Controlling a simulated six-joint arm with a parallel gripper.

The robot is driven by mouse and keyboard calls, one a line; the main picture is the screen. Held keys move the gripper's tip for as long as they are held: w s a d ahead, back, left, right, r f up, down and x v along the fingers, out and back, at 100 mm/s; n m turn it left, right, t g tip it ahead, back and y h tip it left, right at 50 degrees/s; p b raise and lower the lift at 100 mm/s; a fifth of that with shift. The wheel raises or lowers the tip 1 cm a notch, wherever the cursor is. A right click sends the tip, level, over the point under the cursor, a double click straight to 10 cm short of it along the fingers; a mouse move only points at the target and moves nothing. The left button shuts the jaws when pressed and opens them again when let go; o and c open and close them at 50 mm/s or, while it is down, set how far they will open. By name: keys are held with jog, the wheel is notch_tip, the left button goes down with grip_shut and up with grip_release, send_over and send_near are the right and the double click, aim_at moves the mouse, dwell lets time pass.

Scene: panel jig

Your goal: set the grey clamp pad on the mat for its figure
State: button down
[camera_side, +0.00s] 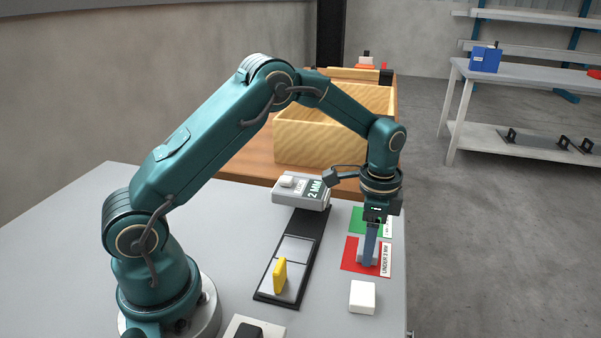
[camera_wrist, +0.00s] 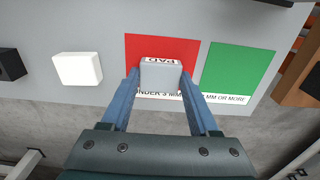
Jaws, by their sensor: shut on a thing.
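My gripper (camera_side: 369,256) is shut on the grey clamp pad (camera_wrist: 160,75), with one blue finger on each side of it. The pad is over the red mat (camera_side: 350,262), labelled "UNDER 3 MM"; I cannot tell whether it touches the mat. The red mat also shows in the wrist view (camera_wrist: 140,48). The green mat (camera_wrist: 237,68), labelled "MM OR MORE" with its first figure hidden, lies beside the red one and is bare. The grey gauge (camera_side: 300,192) has a display reading "2 MM".
A white block (camera_side: 362,297) stands close in front of the red mat. A yellow piece (camera_side: 280,275) stands upright on the dark-framed track (camera_side: 293,250) to the left. A wooden box (camera_side: 310,140) is behind. The table's right edge is near the mats.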

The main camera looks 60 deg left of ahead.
jog(key=shift+c, duration=0.7)
grip_release()
jog(key=shift+f, duration=0.15)
jog(key=s+r+n+t, duration=0.1)
jog(key=s+r, duration=0.1)
jog(key=r, duration=0.6)
jog(key=s+r+n, duration=0.1)
jog(key=s+r, duration=0.1)
jog(key=r, duration=0.7)
jog(key=s+f+n+t, duration=0.1)
jog(key=s+n+t, duration=0.3)
jog(key=s, duration=1.1)
jog(key=n, duration=0.3)
jog(key=shift+s+d+f+t, duration=0.25)
jog(key=shift+f+t, duration=0.05)
jog(key=shift+f, duration=0.1)
